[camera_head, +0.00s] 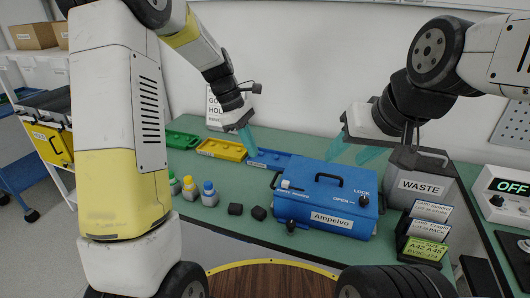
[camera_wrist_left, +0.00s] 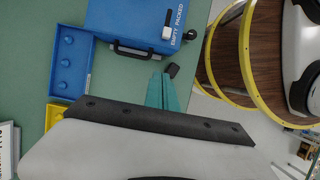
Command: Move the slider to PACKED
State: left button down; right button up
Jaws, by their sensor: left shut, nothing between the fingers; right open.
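The blue Ampelvo box (camera_head: 325,199) stands on the green table, with a black carry handle and a LOCK/OPEN knob on top. Its white slider (camera_wrist_left: 167,33) sits at the EMPTY end of a dark slot, beside the EMPTY/PACKED label (camera_wrist_left: 178,24). The slider also shows small at the box's left end in the head view (camera_head: 285,184). My left gripper (camera_head: 249,143) is shut and empty, above the table behind and left of the box; its teal fingers show in the wrist view (camera_wrist_left: 163,90). My right gripper (camera_head: 357,152) is open above the box's back right, apart from it.
Blue (camera_head: 268,158), yellow (camera_head: 222,149) and green (camera_head: 182,139) trays line the back left. Several small bottles (camera_head: 209,194) and two black blocks (camera_head: 259,213) stand left of the box. A WASTE bin (camera_head: 420,186) and card holder (camera_head: 424,236) are at right.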

pick_arm(q)
jog(key=d+f, duration=0.2)
jog(key=s+d+f, duration=0.1)
jog(key=d+f, duration=0.1)
jog(key=f, duration=0.1)
jog(key=s+d+f, duration=0.1)
jog(key=d+f, duration=0.2)
jog(key=shift+s+f, duration=0.15)
jog(key=shift+f, duration=0.05)
jog(key=d, duration=0.1)
jog(key=s+d, duration=0.1)
jog(key=d, duration=0.3)
jog(key=shift+s, duration=0.35)
jog(key=w+a+r, duration=0.2)
jog(key=a+r, duration=0.5)
jog(key=r, duration=0.2)
jog(key=shift+w+a+r, duration=0.15)
jog(key=shift+w+a, duration=0.1)
jog(key=shift+a, duration=0.1)
